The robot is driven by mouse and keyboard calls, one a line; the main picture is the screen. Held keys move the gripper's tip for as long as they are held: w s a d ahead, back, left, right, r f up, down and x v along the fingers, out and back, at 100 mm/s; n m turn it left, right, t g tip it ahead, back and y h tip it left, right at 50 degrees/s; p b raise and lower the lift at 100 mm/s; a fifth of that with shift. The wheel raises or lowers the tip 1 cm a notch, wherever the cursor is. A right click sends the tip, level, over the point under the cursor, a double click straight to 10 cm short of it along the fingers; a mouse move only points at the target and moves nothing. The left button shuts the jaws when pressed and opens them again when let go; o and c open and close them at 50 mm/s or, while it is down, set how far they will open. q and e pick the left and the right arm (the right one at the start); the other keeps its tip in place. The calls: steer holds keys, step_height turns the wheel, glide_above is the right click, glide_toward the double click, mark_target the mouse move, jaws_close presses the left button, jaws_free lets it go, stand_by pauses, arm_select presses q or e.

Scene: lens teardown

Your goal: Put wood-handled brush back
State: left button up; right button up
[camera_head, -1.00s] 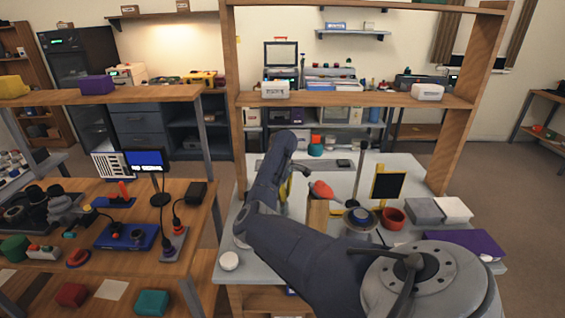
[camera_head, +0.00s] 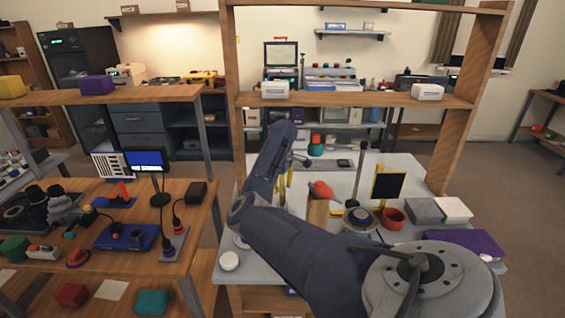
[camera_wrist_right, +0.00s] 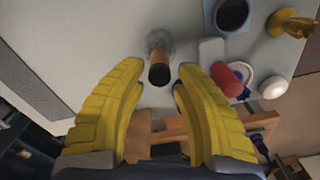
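In the right wrist view a short cylinder with a brown side and a dark end (camera_wrist_right: 159,74), apparently the wood-handled brush's handle, points toward the camera. It stands at a round, greyish clear holder (camera_wrist_right: 161,41) on the pale table. My right gripper (camera_wrist_right: 159,82) has its two yellow fingers apart, one on each side of the handle, with small gaps visible. In the head view my right gripper (camera_head: 286,182) is over the left part of the light worktable, partly behind my arm. The brush cannot be made out there. My left gripper is not in view.
A red blower (camera_head: 320,189) on a wooden block, a red bowl (camera_head: 393,217), a black panel with a yellow frame (camera_head: 387,185) and grey boxes (camera_head: 425,209) stand right of the gripper.

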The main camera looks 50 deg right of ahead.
step_height(320, 180, up, 8)
steer(key=shift+r, duration=0.1)
stand_by(0.4)
